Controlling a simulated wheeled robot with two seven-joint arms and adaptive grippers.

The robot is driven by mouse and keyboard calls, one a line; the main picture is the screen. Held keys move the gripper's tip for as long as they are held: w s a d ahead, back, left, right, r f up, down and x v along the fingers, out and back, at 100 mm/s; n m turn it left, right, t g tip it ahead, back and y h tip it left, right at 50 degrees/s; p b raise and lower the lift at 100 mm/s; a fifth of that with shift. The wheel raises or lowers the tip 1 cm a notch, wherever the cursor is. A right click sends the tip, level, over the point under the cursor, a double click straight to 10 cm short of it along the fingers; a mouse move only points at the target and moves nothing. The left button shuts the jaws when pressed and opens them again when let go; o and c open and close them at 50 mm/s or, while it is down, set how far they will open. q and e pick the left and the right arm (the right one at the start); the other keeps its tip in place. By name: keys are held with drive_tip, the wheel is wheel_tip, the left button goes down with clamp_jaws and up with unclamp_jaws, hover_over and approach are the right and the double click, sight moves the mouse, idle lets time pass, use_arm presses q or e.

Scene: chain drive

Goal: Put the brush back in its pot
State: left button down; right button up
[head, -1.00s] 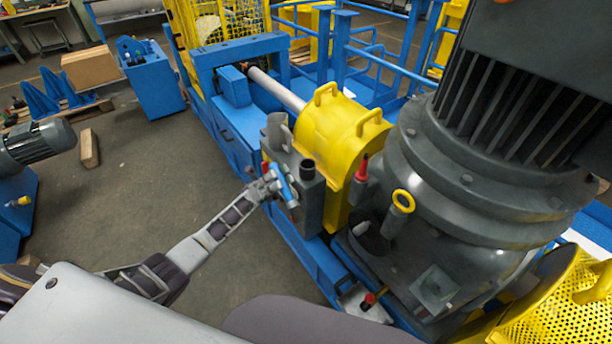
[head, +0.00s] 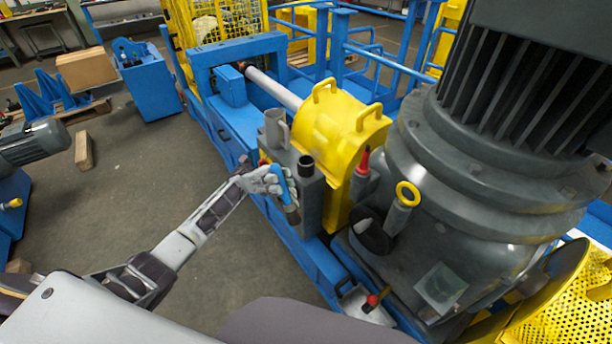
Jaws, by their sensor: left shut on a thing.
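My left gripper (head: 279,184) is shut on a brush with a blue handle (head: 284,182). A grey pot-like cup with a handle (head: 273,130) stands on top of this housing, above and behind the gripper. A short black cylinder (head: 305,165) also stands on it, to the right of the brush. I cannot tell for sure which of the two is the brush's pot. My right gripper is out of view.
A yellow cover (head: 335,125) with handles and a large grey motor (head: 480,190) stand close on the right. A red-topped item (head: 361,162) and a yellow-ringed one (head: 405,196) stick up there. The floor (head: 140,190) on the left is mostly clear.

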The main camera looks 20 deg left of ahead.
use_arm(q)
drive_tip(key=w+d+f+n+t+b, duration=0.1)
drive_tip(key=w+d+f+n+t, duration=0.5)
drive_tip(key=w+d+t, duration=0.6)
drive_tip(key=w+a+r+n+t+y, duration=0.3)
drive_tip(key=w+a+n+t+y, duration=0.2)
drive_tip(key=w+a+t+y, duration=0.1)
drive_tip(key=w+a+r+n+t+y, duration=0.4)
drive_tip(key=w+a+n+t+y, duration=0.1)
drive_tip(key=t, duration=0.5)
drive_tip(key=w+a+y, duration=0.1)
drive_tip(key=w, duration=0.1)
drive_tip(key=shift+w+a+n+y, duration=0.3)
drive_tip(key=shift+w+n, duration=0.1)
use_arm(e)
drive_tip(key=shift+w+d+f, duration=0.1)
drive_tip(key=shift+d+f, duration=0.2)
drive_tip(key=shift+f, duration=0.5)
use_arm(q)
drive_tip(key=shift+r, duration=0.1)
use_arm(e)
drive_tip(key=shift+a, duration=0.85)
